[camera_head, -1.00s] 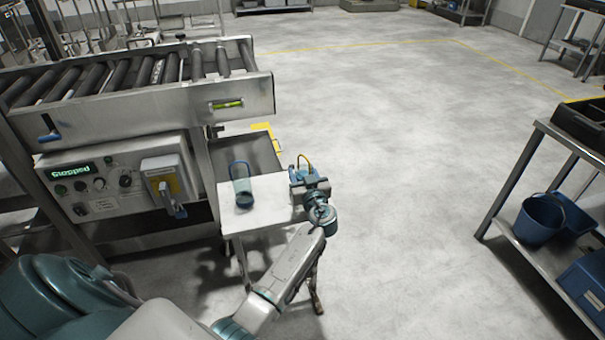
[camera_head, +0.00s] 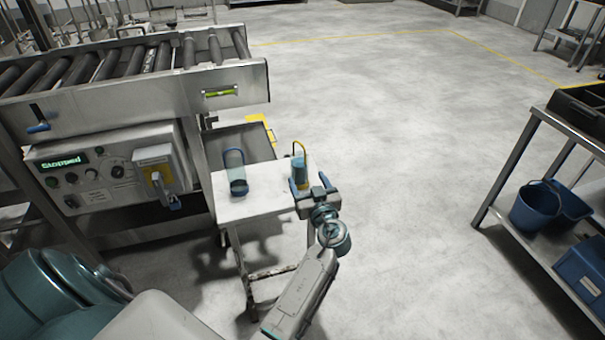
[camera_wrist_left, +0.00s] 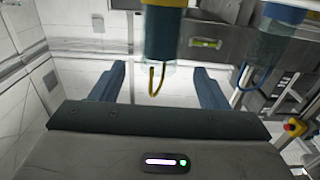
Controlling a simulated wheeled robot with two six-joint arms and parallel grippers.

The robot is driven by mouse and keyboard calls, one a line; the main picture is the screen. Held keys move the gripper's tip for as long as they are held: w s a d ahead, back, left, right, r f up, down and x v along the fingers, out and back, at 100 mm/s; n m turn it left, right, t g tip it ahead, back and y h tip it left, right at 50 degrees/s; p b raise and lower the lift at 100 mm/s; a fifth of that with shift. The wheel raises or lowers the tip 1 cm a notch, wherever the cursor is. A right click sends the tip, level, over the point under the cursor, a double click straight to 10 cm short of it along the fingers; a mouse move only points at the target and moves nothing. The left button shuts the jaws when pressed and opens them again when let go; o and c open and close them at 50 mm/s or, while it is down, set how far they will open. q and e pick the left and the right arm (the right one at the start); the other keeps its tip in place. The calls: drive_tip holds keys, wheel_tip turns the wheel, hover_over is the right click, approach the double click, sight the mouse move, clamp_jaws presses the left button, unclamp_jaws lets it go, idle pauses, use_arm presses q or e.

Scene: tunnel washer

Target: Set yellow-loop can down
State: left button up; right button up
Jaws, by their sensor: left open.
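The yellow-loop can (camera_head: 300,172), clear with blue inside, looks upright at the right end of a small white table (camera_head: 255,206). Its lower part is partly hidden by my left gripper (camera_head: 302,188), which is open at its near side. In the left wrist view the can (camera_wrist_left: 163,38) appears at the top, its yellow loop hanging down between the two spread blue fingers of my left gripper (camera_wrist_left: 159,82); neither finger visibly touches it. A second can with a blue loop (camera_head: 237,172) stands on the table to the left. My right gripper is not in view.
A roller conveyor (camera_head: 130,95) and a control panel (camera_head: 100,170) reading "Stopped" stand at the left. A steel shelf rack (camera_head: 500,180) with blue buckets (camera_head: 535,207) is at the right. Open floor lies between.

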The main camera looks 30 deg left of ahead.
use_arm(q)
drive_tip(key=s+d+f+m+g+h, duration=0.2)
drive_tip(key=s+f+m+g+h, duration=0.3)
drive_tip(key=s+f, duration=1.2)
drive_tip(key=s+d+f+m+g+h, duration=0.3)
drive_tip(key=s+f+h, duration=0.4)
drive_tip(key=s+f, duration=1.1)
drive_tip(key=shift+s+m+g+h, duration=0.2)
drive_tip(key=shift+m+g+h, duration=0.2)
drive_tip(key=shift+m+g, duration=0.65)
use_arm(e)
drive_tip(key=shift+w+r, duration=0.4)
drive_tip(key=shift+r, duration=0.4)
